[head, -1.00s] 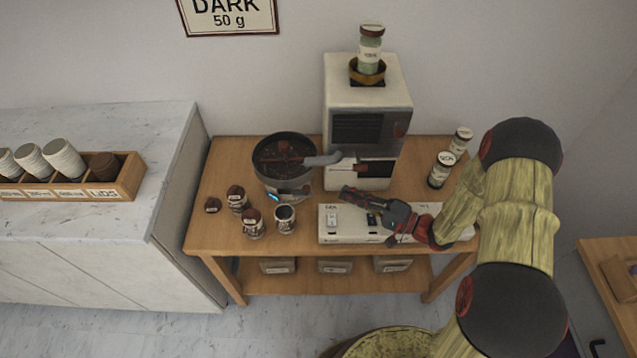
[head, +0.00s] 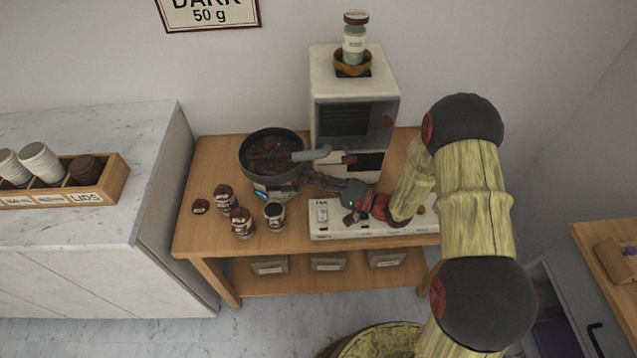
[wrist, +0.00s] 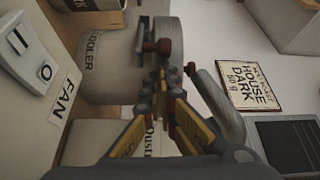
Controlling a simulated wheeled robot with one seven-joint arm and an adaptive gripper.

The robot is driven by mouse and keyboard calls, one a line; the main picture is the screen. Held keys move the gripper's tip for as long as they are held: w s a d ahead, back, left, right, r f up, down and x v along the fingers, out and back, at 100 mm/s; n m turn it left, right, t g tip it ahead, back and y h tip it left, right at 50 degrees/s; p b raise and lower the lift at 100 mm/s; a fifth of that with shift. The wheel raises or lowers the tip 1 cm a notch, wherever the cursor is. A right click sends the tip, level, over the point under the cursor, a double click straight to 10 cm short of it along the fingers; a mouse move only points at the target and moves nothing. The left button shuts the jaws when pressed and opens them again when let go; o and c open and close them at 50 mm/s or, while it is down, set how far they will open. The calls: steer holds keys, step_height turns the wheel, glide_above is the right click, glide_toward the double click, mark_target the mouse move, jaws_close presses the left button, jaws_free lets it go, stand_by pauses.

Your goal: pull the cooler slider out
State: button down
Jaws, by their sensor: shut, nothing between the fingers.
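The cooler is a round grey drum with a dark pan (head: 270,152) on top, at the back middle of the wooden cart. Its side carries a COOLER label (wrist: 91,50) in the wrist view. A small grey handle with a dark red end (wrist: 162,47), seemingly the slider, sticks out from the drum in the wrist view. My gripper (head: 306,176) is at the right side of the cooler; in the wrist view its fingertips (wrist: 161,82) are together and empty, close to that handle. I cannot tell whether they touch it.
A grey chute (head: 312,154) from the white roaster (head: 350,105) reaches over the pan, close to my gripper. The white switch panel (head: 345,229) lies below my arm; its FAN switch (wrist: 32,58) shows in the wrist view. Several small jars and a cup (head: 275,215) stand front left.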

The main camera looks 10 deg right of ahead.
mark_target(298, 188)
steer(key=shift+a, duration=0.1)
stand_by(0.3)
steer(key=s, duration=0.5)
steer(key=shift+a, duration=0.1)
